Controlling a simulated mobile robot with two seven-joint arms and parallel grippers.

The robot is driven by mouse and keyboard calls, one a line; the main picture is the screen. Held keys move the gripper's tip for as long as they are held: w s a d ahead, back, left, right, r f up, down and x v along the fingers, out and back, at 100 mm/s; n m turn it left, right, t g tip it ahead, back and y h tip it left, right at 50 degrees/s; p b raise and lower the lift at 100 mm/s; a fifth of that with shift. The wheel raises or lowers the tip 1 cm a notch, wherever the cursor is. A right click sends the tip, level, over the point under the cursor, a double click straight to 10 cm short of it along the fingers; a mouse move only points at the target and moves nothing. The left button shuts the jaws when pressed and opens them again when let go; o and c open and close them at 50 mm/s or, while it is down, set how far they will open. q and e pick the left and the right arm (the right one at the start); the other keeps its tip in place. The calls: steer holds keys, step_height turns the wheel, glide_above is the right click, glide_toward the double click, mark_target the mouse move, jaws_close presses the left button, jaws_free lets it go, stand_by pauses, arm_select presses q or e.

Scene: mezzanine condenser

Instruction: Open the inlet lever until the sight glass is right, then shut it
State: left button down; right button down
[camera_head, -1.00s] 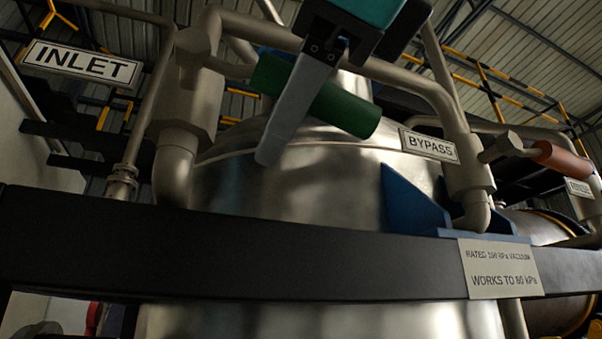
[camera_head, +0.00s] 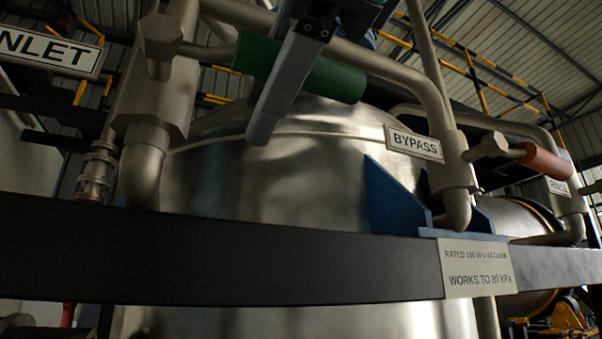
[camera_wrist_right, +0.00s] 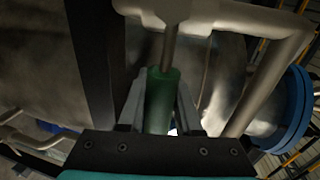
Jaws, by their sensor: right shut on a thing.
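The inlet lever has a green cylindrical handle (camera_head: 335,80) on a grey stem, left of centre in the head view. The INLET plate (camera_head: 50,52) is partly cut off at the left edge. My right gripper (camera_head: 262,125) is shut on the green handle, with one grey finger crossing its near side. In the right wrist view the green handle (camera_wrist_right: 161,98) lies between the two fingers (camera_wrist_right: 162,90), its stem running up to the pipework. I cannot make out a sight glass in either view. My left gripper is not in view.
A dark beam (camera_head: 230,250) crosses in front of the steel vessel (camera_head: 290,185). It carries a plate (camera_head: 478,268) reading "WORKS TO 80 kPa". To the right are the BYPASS plate (camera_head: 414,144) and an orange-red handle (camera_head: 543,160) by the RINSE plate (camera_head: 559,187). Pipes surround the handle.

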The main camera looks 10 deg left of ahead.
steer(key=c, duration=0.6)
jaws_free()
steer(key=shift+r, duration=0.1)
steer(key=b+v, duration=0.2)
steer(key=v, duration=1.3)
steer(key=shift+s+d, duration=0.1)
